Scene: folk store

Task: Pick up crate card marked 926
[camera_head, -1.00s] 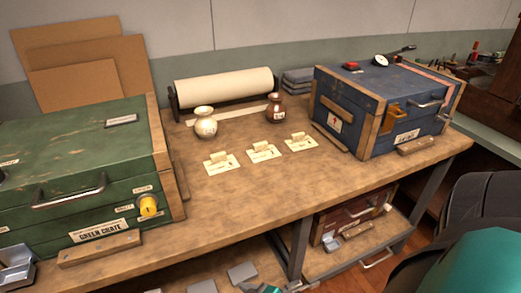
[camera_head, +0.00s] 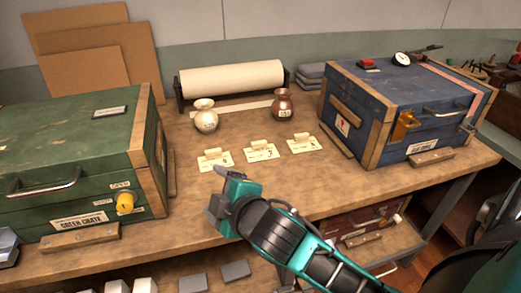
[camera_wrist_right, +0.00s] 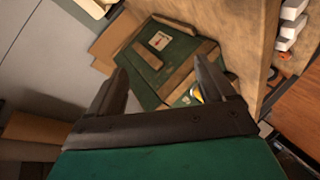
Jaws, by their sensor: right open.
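Three cream cards with small raised blocks lie in a row on the workbench in the head view: a left card (camera_head: 214,166), a middle card (camera_head: 262,155) and a right card (camera_head: 302,148). Their print is too small to read, so I cannot tell which is marked 926. My right gripper (camera_head: 218,190) is open and empty, just in front of the left card and apart from it. In the right wrist view its two fingers (camera_wrist_right: 163,85) are spread, with the green crate (camera_wrist_right: 165,60) beyond them. My left gripper is not in view.
The green crate stands on the left of the workbench (camera_head: 290,195) and a blue crate (camera_head: 360,95) on the right. A cream jar (camera_head: 205,118), a brown jar (camera_head: 283,104) and a paper roll (camera_head: 232,78) stand behind the cards. Bare wood lies around the cards.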

